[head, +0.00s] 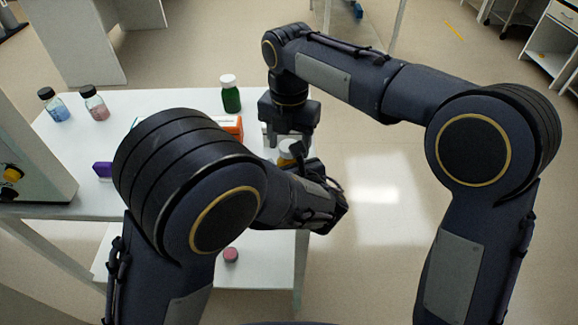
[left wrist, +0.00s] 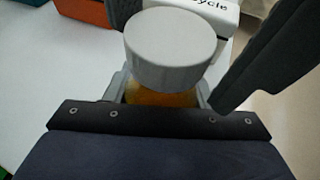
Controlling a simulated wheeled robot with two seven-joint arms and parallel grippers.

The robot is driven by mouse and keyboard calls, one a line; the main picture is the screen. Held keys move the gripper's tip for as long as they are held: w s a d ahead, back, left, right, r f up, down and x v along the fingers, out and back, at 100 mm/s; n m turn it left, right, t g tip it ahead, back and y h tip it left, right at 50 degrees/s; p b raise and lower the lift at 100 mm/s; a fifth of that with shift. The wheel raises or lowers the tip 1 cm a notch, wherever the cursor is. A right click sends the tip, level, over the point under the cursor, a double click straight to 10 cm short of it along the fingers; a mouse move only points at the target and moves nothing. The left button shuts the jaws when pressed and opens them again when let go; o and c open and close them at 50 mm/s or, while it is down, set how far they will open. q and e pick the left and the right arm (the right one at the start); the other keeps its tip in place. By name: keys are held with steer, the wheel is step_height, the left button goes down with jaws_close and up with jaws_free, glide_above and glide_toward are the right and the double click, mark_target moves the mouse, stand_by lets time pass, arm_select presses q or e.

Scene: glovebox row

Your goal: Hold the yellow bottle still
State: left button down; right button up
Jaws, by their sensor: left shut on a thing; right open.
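The yellow bottle (left wrist: 160,98) has a pale grey-white cap (left wrist: 170,48) and an amber body. My left gripper (left wrist: 162,92) is shut on its body below the cap. In the head view only a little of the yellow bottle (head: 286,159) shows near the table's right edge; my arms hide the rest. My right gripper (head: 287,141) comes down from above, open, over the bottle. Its dark fingers (left wrist: 268,55) stand on either side of the cap in the left wrist view, and I cannot tell whether they touch it.
A pink round thing (head: 231,255) lies on the lower shelf. Floor right of the table is clear.

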steer(key=shift+c, duration=0.5)
steer(key=c, duration=0.9)
steer(key=m, duration=0.3)
steer(key=o, duration=1.1)
steer(key=shift+r, duration=2.25)
